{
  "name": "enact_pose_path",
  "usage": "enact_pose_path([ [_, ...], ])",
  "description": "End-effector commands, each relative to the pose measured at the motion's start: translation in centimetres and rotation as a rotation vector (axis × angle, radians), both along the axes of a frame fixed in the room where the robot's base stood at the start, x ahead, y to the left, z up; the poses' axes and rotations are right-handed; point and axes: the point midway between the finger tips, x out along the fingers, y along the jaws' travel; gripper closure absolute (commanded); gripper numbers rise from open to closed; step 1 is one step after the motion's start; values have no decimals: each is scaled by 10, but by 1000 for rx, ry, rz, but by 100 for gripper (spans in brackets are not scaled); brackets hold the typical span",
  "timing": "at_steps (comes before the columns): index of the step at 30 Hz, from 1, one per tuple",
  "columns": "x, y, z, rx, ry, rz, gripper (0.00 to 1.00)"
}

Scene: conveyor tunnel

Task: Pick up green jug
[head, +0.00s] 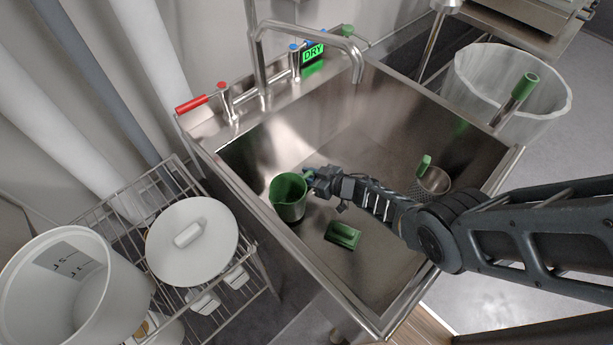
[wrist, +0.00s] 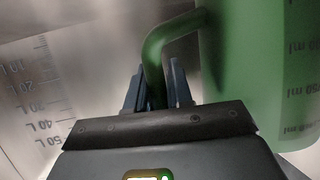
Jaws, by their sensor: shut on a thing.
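The green jug (head: 288,199) stands upright, or nearly so, in the left part of the steel sink (head: 340,130). Its handle faces right, toward my gripper (head: 311,178). In the wrist view the jug's body (wrist: 275,70) fills the right side, with dark millilitre marks on it. My gripper (wrist: 158,88) is shut on the jug's handle (wrist: 168,40), with a finger on each side of it. I cannot tell whether the jug's base touches the sink floor.
A green block-like item (head: 343,235) lies on the sink floor close to the jug. A metal strainer with a green handle (head: 428,180) is at the sink's right. The faucet (head: 310,30) arches over the back. A wire rack (head: 130,230) with white containers stands left of the sink.

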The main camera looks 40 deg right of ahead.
Motion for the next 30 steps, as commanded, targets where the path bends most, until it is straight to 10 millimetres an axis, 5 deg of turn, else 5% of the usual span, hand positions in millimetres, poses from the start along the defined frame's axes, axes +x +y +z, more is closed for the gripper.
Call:
enact_pose_path([
  [5,0,-2,32,0,-2,0,100],
  [8,-15,-26,46,-1,-1,-7,100],
  [30,-62,-97,90,-1,-2,0,100],
])
